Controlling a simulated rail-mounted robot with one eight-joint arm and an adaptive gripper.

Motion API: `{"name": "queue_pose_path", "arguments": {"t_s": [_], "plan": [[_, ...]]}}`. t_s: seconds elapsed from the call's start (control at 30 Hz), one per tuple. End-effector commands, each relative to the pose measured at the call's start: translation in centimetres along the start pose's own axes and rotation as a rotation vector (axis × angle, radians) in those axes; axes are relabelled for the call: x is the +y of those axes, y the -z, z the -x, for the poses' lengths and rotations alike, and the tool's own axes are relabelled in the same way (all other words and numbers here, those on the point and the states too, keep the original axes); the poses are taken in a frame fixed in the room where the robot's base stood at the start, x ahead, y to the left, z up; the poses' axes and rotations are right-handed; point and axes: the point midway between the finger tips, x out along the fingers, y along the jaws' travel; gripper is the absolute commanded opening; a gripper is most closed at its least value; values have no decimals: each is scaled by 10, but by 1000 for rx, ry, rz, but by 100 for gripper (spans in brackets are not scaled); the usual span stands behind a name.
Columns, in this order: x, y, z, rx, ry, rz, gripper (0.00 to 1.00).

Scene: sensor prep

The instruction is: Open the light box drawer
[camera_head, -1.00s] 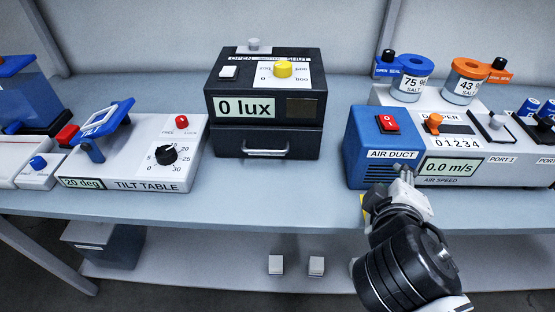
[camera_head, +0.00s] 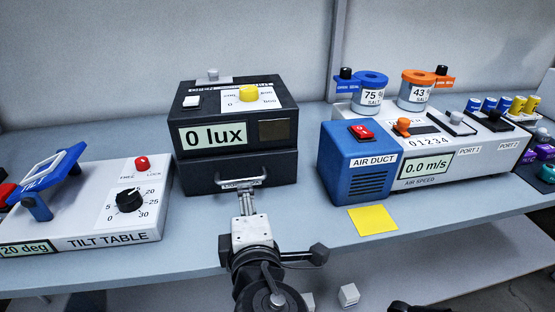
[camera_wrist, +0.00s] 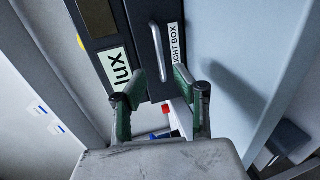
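The light box (camera_head: 212,160) is a dark box with a "0 lux" display and a yellow knob on top. Its drawer (camera_head: 203,178) is the lower front section and looks shut. The silver bar handle (camera_head: 240,183) is on the drawer front; it also shows in the wrist view (camera_wrist: 157,48). My gripper (camera_head: 243,196) is in front of the handle. In the wrist view my gripper (camera_wrist: 160,72) is open, with its green fingers spread to either side of the handle's near end. Whether the fingers touch the handle cannot be told.
The tilt table (camera_head: 90,210) is at the left. The blue air duct box (camera_head: 350,165) stands to the right, with a yellow square (camera_head: 373,220) before it. The bench edge (camera_head: 330,245) runs along the front. White cubes (camera_head: 349,294) lie below.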

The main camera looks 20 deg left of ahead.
Motion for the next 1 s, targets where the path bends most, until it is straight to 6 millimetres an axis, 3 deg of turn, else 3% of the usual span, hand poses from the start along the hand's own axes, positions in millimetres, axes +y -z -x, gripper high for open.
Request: {"name": "queue_pose_path", "arguments": {"t_s": [0.3, 0.5, 0.93, 1.0], "plan": [[-2, -1, -59, -3, 0, -2, 28], [-1, -1, -81, -2, 0, -1, 28], [0, -1, -88, 0, 0, -1, 28], [0, -1, -88, 0, 0, -1, 19]]}}
